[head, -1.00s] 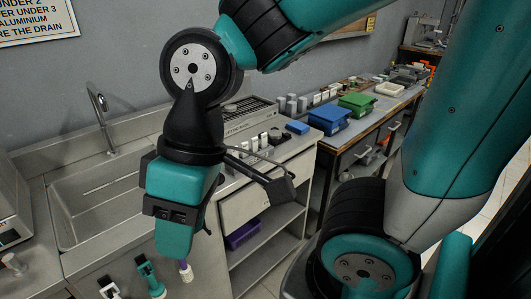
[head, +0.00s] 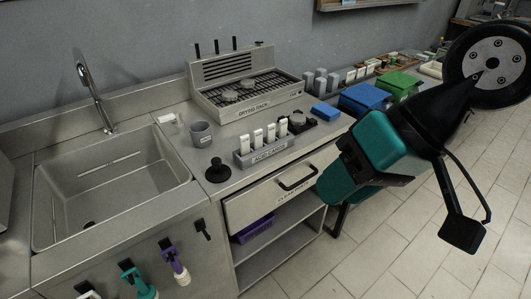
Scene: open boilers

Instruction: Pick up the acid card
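Several white acid cards (head: 270,134) stand upright in a row in a grey holder (head: 265,153), whose front label appears to read "ACID CARDS". The holder sits on the counter in front of the drying rack. My gripper (head: 332,191) is to the right of the holder and apart from it, in front of the counter edge and pointing down to the left. Its teal body hides part of the area behind it. The fingers are not clear enough to tell whether they are open or shut, and I see nothing held.
A grey mug (head: 202,134) and a black knobbed object (head: 217,172) stand left of the holder, beside the sink (head: 115,185). The drying rack (head: 245,88) is behind. A blue block (head: 325,112), blue bin (head: 364,98) and green bin (head: 399,84) lie right. The drawer handle (head: 297,179) sticks out below.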

